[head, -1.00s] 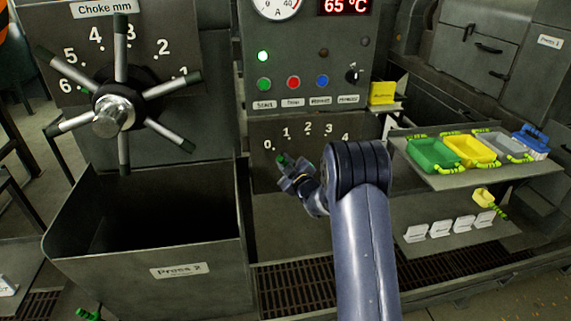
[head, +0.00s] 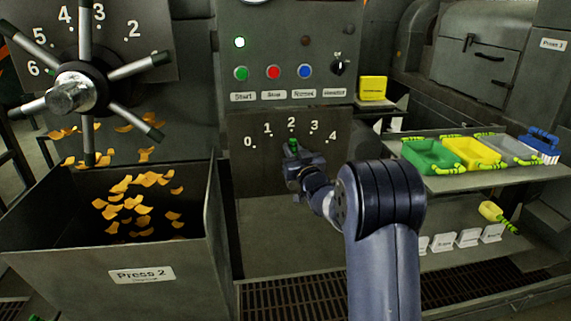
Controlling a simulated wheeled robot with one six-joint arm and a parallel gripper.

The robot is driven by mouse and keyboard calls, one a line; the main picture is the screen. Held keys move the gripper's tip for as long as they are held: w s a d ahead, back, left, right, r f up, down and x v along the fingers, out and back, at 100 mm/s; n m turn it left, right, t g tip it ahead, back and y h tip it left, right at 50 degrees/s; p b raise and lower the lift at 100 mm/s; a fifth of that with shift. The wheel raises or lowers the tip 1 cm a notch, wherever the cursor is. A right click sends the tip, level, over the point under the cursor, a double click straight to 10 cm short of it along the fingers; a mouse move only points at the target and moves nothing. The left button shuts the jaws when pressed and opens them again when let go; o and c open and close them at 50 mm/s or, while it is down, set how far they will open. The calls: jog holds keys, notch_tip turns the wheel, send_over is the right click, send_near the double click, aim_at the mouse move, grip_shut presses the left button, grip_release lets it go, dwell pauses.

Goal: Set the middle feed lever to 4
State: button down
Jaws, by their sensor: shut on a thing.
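The middle feed lever shows as a green knob (head: 292,143) at the top of my gripper. Its scale plate (head: 262,165) carries the numbers 0 to 4 in an arc, with 4 at the right end. The knob stands just below the 2. My gripper (head: 293,158) is shut on the lever just under the knob. The lever's shaft and pivot are hidden behind my gripper and arm.
Left is the Press 2 bin (head: 140,275), with orange flakes (head: 140,205) in and above it. The spoked choke wheel (head: 75,92) is above it. Buttons (head: 273,72) sit above the scale. A shelf with coloured trays (head: 432,155) is at the right.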

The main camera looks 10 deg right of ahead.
jog(key=d+m+b, duration=0.1)
jog(key=d+m, duration=0.1)
jog(key=d+f+m+h+b, duration=0.1)
jog(key=m+b, duration=0.1)
jog(key=d+m+t+h+b, duration=0.1)
jog(key=d+m+b, duration=0.1)
jog(key=shift+d+f+m, duration=0.3)
jog(key=shift+f+m, duration=0.1)
jog(key=shift+d+f+m+h+b, duration=0.3)
jog(key=shift+d+m+b, duration=0.15)
jog(key=shift+m, duration=0.3)
jog(key=shift+d+f+m+h+b, duration=0.3)
jog(key=shift+d+m+b, duration=0.15)
jog(key=shift+m, duration=0.35)
jog(key=shift+d+f+m+h+b, duration=0.25)
jog(key=shift+d+m+b, duration=0.2)
jog(key=shift+m, duration=0.3)
jog(key=shift+d, duration=0.1)
jog(key=c, duration=1.4)
grip_release()
jog(key=shift+o, duration=0.4)
jog(key=shift+s, duration=0.1)
jog(key=v, duration=1)
jog(key=shift+s+f+b, duration=0.25)
jog(key=shift+b, duration=0.1)
jog(key=shift+p+x, duration=0.45)
jog(key=shift+x, duration=5)
